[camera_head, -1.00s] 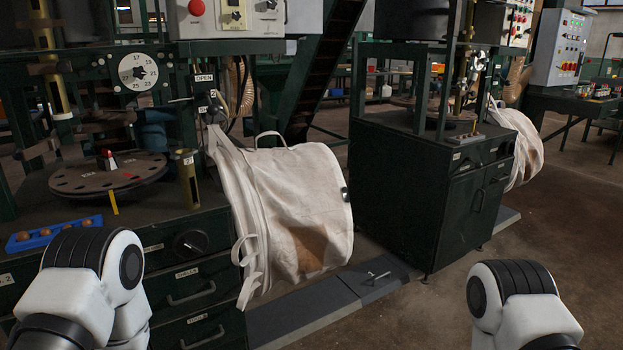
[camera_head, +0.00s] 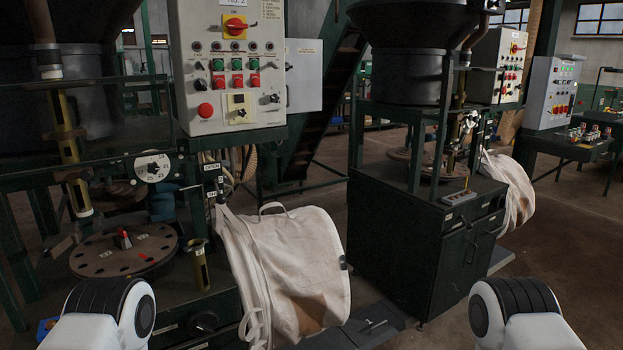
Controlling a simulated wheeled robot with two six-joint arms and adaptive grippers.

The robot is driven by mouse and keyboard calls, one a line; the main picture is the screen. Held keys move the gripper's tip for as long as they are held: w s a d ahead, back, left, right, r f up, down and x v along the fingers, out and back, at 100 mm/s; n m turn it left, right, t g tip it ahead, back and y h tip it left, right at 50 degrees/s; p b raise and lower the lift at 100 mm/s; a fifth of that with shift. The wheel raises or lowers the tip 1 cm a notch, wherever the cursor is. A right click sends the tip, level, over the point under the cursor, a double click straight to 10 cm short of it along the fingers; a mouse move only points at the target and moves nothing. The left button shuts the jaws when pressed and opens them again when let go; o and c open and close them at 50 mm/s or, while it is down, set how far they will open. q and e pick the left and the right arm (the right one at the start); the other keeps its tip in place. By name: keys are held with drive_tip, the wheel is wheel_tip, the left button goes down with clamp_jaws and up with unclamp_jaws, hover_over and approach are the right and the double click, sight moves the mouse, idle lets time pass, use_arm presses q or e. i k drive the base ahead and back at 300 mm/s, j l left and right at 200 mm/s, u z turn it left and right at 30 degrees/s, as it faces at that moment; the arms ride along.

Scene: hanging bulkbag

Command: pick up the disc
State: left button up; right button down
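A round brown disc (camera_head: 95,262) with holes around its rim lies flat on the left green machine. A small red and grey piece (camera_head: 123,238) stands on it, and a small red mark shows near its right side. A second round plate (camera_head: 425,165) is partly hidden inside the right machine. My left and right arms show only as white and black links at the bottom left and bottom right. Both grippers are out of view, so nothing of their fingers or contents shows.
A white bulk bag (camera_head: 285,270) hangs on the left machine, right of the disc. A brass tube (camera_head: 199,268) stands beside the disc. A grey control panel (camera_head: 232,70) is above. The right machine's dark cabinet (camera_head: 400,245) stands beyond a floor gap.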

sight(108, 252)
drive_tip(key=i+j+u, duration=0.15)
drive_tip(key=u, duration=0.2)
drive_tip(key=i+u, duration=0.2)
drive_tip(key=u, duration=0.15)
drive_tip(key=i+j+u, duration=0.1)
drive_tip(key=u, duration=0.25)
drive_tip(key=i, duration=0.05)
